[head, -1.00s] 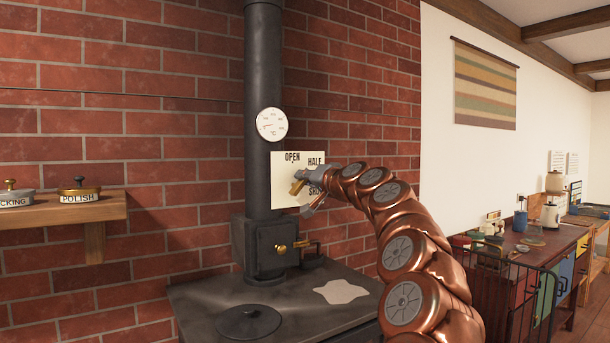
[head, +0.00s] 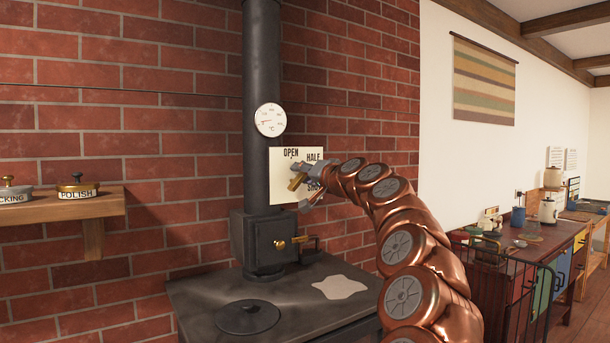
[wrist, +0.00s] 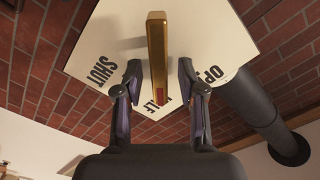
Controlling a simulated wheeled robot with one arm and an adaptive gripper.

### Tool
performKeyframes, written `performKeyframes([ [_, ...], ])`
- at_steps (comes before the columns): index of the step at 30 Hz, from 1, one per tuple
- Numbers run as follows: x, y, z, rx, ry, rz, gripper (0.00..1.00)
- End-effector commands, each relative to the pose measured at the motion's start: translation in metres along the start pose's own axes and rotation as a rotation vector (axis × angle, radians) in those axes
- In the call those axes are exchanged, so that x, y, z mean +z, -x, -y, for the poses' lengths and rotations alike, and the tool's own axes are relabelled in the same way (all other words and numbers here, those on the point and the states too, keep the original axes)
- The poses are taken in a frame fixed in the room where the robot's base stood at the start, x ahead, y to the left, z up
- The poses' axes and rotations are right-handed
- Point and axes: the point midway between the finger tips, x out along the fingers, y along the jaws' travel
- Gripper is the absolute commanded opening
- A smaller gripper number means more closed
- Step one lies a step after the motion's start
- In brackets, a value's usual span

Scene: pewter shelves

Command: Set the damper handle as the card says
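A pale square plate (head: 283,160) printed OPEN, HALF and SHUT is mounted by the black flue pipe; it also fills the upper middle of the wrist view (wrist: 212,30). The brass damper handle (head: 295,184) stands out in front of it. In the wrist view the handle (wrist: 157,50) has a red mark at its lower end, which overlaps the word HALF. My gripper (head: 311,184) is at the plate. In the wrist view its fingers (wrist: 159,78) are open, one on each side of the handle, with a gap on both sides. I cannot make out a separate instruction card.
The flue pipe (head: 262,60) with a round dial (head: 270,119) stands just left of the plate. The black stove (head: 215,288) is below, with a brass-knobbed box. A wooden shelf (head: 60,209) with lidded tins is at left, and a cluttered counter (head: 550,240) at right.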

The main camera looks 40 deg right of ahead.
Motion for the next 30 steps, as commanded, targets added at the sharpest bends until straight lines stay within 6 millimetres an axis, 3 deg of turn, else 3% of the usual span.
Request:
performKeyframes([
  [11, 0.001, 0.014, -0.001, 0.001, -0.001, 0.003, 0.40],
  [30, -0.001, 0.088, 0.001, -0.001, 0.000, -0.002, 0.40],
])
